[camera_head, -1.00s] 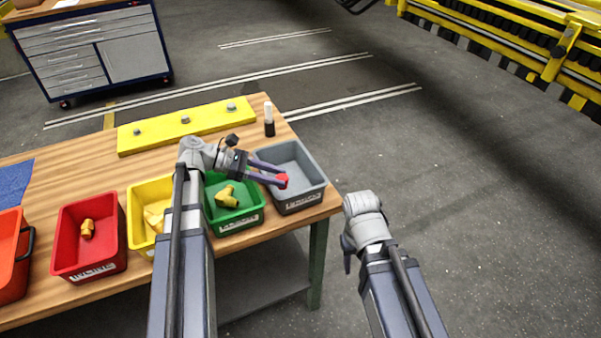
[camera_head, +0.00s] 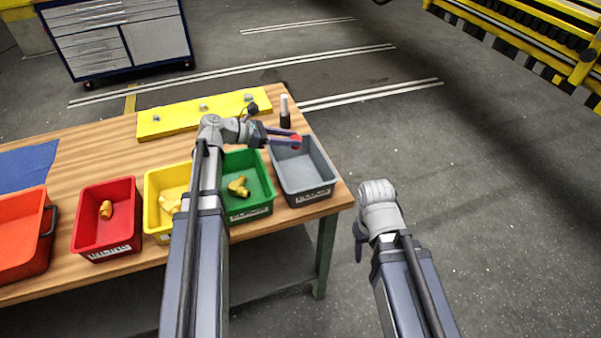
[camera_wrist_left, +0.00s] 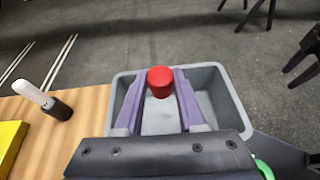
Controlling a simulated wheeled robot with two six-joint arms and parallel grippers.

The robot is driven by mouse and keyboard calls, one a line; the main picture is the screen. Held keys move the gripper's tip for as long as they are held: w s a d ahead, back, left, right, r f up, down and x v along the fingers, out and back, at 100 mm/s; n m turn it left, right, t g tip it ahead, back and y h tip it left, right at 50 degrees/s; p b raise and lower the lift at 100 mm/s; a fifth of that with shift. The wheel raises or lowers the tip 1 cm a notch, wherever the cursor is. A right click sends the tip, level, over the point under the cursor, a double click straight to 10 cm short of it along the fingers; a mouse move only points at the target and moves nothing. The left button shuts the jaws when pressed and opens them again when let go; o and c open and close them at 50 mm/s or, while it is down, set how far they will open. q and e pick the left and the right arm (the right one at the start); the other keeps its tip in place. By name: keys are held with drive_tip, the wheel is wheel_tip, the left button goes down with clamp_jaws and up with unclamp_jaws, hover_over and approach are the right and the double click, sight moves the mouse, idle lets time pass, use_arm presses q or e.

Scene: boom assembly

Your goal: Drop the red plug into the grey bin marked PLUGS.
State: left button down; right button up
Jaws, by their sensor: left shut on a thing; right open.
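The red plug (camera_head: 296,141) is between the fingertips of my left gripper (camera_head: 284,138), which is shut on it. In the left wrist view the red plug (camera_wrist_left: 160,80) shows at the finger ends, with the grey bin (camera_wrist_left: 217,92) behind and below it. The bin's front label is too small to read. My right gripper (camera_head: 360,240) is partly hidden behind its arm, off the table to the right, and is open.
A green bin (camera_head: 256,165) with a yellow fitting stands left of the grey bin. Yellow (camera_head: 153,190), red (camera_head: 93,217) and orange (camera_head: 25,240) bins follow. A white-and-black bottle (camera_head: 285,112) stands behind the grey bin, near a yellow plate (camera_head: 170,119).

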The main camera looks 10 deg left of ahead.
use_arm(q)
wheel_tip(320, 180, down, 5)
drive_tip(key=b, duration=0.4)
drive_tip(key=shift+f+b, duration=0.15)
drive_tip(key=shift+b, duration=0.2)
drive_tip(key=shift+c, duration=2.1)
unclamp_jaws()
drive_tip(key=p+v, duration=0.3)
drive_tip(key=v, duration=0.5)
